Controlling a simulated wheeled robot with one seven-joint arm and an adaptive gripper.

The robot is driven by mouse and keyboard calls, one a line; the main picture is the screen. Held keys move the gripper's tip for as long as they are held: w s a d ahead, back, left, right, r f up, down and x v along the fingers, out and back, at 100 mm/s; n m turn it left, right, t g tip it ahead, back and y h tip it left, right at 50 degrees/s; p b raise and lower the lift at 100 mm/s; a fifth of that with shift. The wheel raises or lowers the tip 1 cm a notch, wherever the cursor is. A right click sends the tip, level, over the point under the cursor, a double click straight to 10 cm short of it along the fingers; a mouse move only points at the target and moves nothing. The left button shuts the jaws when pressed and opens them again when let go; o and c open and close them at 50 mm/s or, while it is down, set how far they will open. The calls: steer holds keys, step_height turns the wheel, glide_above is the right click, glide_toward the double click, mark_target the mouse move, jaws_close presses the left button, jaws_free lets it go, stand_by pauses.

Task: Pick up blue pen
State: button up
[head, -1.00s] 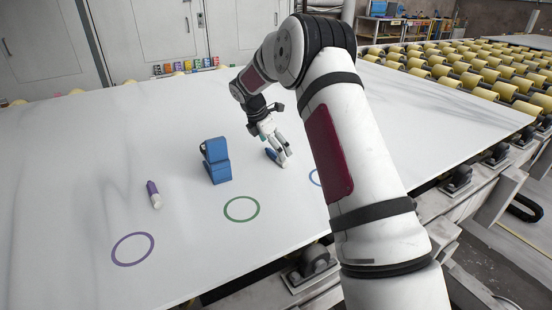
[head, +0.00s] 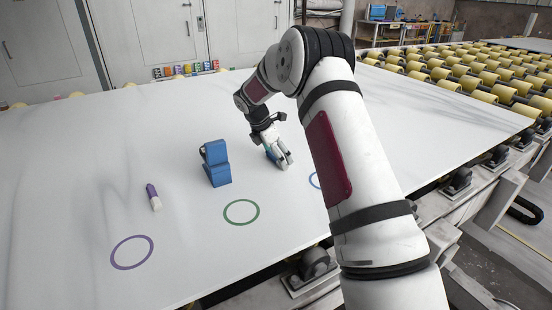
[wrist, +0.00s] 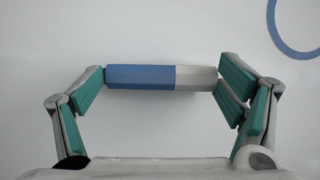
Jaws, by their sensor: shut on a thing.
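The blue pen (wrist: 140,77), blue on the left and white on the right, lies across the wrist view. My gripper (wrist: 162,82) is shut on it lengthwise, with one green-padded finger at each end. In the head view my gripper (head: 280,158) is down at the slab, right of the blue holder-like block. The fingers mostly hide the pen there. I cannot tell whether the pen still touches the slab.
A blue block (head: 216,163) stands left of my gripper. A purple pen (head: 153,197) lies farther left. The pale slab (head: 80,150) bears a purple ring (head: 132,236), a green ring (head: 241,200) and a partly hidden blue ring (wrist: 274,25). Small coloured items stand along the back.

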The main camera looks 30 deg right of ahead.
steer(key=shift+s+f, duration=0.15)
steer(key=shift+f, duration=0.1)
